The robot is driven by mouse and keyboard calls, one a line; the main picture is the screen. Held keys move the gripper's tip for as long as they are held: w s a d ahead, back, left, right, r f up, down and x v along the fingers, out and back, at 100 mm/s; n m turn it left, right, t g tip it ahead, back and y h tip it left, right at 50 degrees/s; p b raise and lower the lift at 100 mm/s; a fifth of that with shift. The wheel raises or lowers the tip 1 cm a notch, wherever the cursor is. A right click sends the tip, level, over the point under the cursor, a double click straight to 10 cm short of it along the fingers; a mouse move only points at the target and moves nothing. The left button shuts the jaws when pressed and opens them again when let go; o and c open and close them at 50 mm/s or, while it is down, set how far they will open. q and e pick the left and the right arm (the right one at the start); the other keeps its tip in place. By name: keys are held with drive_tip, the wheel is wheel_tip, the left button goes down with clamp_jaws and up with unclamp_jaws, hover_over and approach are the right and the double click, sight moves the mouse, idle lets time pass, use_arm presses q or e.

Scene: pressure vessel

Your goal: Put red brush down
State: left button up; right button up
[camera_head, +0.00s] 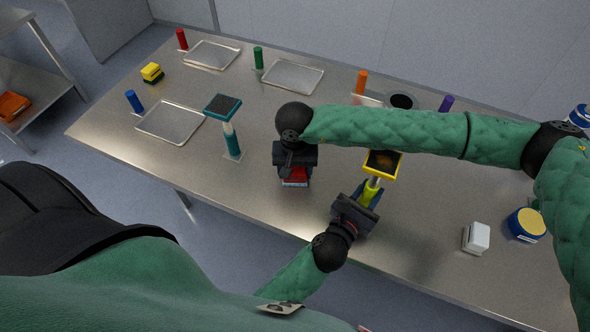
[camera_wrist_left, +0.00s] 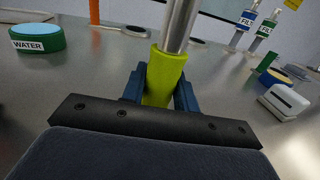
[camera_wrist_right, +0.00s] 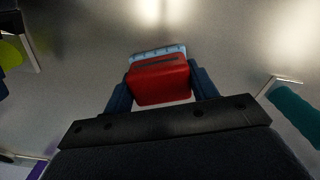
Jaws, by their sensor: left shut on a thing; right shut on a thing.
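The red brush (camera_head: 294,178) is a red block with a pale blue strip along one edge. My right gripper (camera_head: 294,165) is shut on it near the table's front edge. In the right wrist view the red brush (camera_wrist_right: 160,82) sits between the fingers, just over the metal tabletop; I cannot tell whether it touches. My left gripper (camera_head: 364,200) is shut on the yellow-green handle (camera_head: 370,191) of a tool with a dark, yellow-rimmed square head (camera_head: 382,163). This handle fills the fingers in the left wrist view (camera_wrist_left: 165,78).
The steel table (camera_head: 245,195) holds metal trays (camera_head: 170,122) and coloured posts at the back and left. A white block (camera_head: 476,238) and a blue-yellow round container (camera_head: 526,225) are at right. My right arm crosses the table.

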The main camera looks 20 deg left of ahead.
sight(295, 169)
drive_tip(key=o, duration=1)
drive_tip(key=shift+f, duration=0.1)
wheel_tip(295, 169, up, 12)
drive_tip(key=shift+r, duration=0.15)
drive_tip(key=shift+o, duration=0.6)
